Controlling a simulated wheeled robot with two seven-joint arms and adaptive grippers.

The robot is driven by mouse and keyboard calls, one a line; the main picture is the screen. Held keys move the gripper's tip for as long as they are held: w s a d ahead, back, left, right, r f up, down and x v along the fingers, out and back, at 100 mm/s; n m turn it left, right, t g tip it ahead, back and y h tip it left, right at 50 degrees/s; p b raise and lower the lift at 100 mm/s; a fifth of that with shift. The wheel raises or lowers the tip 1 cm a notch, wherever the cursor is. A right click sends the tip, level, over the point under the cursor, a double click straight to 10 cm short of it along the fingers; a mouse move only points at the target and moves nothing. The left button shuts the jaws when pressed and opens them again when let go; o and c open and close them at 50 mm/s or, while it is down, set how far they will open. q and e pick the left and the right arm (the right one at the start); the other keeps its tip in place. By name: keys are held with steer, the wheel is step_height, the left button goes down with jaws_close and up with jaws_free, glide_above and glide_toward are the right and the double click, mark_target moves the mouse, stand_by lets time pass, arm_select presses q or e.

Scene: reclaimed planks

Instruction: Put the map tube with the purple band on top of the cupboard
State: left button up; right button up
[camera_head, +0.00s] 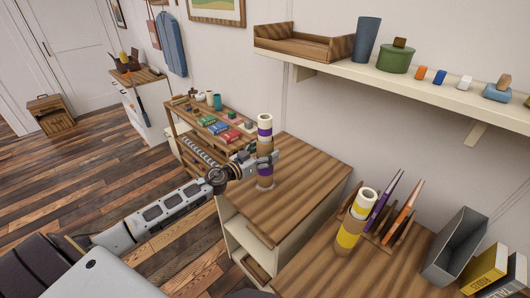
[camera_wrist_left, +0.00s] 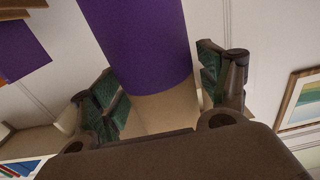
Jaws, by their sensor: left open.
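The map tube with purple bands (camera_head: 265,126) stands upright, its foot appearing to rest on the wooden top of the cupboard (camera_head: 310,172). My left gripper (camera_head: 262,160) is at the tube's middle, with its jaws open. In the left wrist view, the fingers (camera_wrist_left: 165,95) lie on either side of the tube (camera_wrist_left: 140,45), with its purple band and a tan part below. I cannot tell whether a finger touches it. The right gripper is not in view.
A yellow-banded tube (camera_head: 350,232) stands on the nearer right table beside a rack of folders (camera_head: 392,215) and a grey bin (camera_head: 455,245). A wall shelf (camera_head: 400,85) overhangs behind. A lower bench (camera_head: 190,145) with small items stands beyond the cupboard. The cupboard's top is otherwise clear.

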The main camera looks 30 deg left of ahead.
mark_target(259, 155)
arm_select(q)
steer(key=shift+r, duration=0.2)
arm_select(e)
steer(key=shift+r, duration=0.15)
arm_select(q)
steer(key=shift+s+a+f, duration=0.15)
steer(key=shift+s, duration=0.3)
steer(key=shift+b+v, duration=0.5)
steer(key=shift+v, duration=2.9)
steer(key=shift+b+v, duration=0.4)
steer(key=shift+v, duration=1.7)
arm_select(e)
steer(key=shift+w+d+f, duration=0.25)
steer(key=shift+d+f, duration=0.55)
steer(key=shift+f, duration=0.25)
